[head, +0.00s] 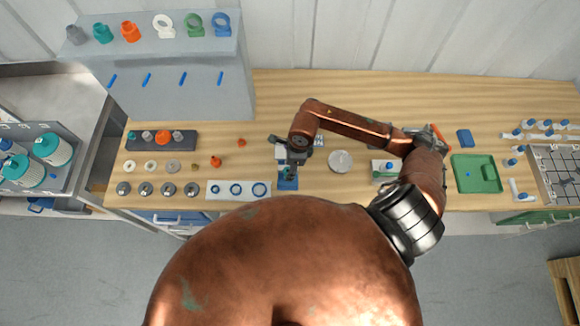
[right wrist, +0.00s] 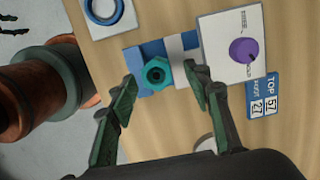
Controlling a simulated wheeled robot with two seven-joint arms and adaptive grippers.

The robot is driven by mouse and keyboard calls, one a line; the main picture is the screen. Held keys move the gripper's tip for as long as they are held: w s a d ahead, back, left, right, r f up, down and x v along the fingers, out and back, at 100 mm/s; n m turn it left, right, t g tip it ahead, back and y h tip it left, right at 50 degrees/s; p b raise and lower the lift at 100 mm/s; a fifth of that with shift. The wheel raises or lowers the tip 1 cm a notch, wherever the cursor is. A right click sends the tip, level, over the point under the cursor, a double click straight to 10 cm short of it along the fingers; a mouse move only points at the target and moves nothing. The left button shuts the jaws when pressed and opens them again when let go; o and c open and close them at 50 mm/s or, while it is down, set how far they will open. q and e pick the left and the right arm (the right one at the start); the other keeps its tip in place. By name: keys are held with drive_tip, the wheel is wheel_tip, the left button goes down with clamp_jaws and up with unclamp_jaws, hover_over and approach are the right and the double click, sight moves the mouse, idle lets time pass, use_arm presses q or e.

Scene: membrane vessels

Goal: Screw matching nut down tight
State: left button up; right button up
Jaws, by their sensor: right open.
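A teal hex nut (right wrist: 156,73) with a dark round opening sits on a blue fixture (right wrist: 128,56) in the right wrist view. In the head view the blue fixture (head: 288,184) shows near the table's front edge, partly under my gripper. My right gripper (right wrist: 161,74) is open, its two green-padded fingers on either side of the nut in the picture, with gaps showing. Whether the fingertips are level with the nut or above it, I cannot tell. In the head view the right gripper (head: 290,168) points down over the fixture. My left gripper is not in view.
A white box with a purple knob (right wrist: 242,50) stands beside the fixture. A white strip with blue rings (head: 238,189) lies to its left. A dark rack of coloured fittings (head: 162,148) is farther left. A round grey disc (head: 340,162) and green tray (head: 476,174) are right.

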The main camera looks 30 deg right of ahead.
drive_tip(key=shift+s+r, duration=0.1)
drive_tip(key=shift+s, duration=0.05)
drive_tip(key=shift+s+r, duration=0.15)
drive_tip(key=shift+r, duration=0.1)
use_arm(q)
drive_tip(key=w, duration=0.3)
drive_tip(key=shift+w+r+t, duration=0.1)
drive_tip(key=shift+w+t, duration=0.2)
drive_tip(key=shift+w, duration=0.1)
use_arm(e)
wheel_tip(320, 180, up, 11)
drive_tip(key=d, duration=0.1)
drive_tip(key=shift+s+d+r, duration=0.15)
drive_tip(key=shift+s+d, duration=0.05)
drive_tip(key=shift+d, duration=0.05)
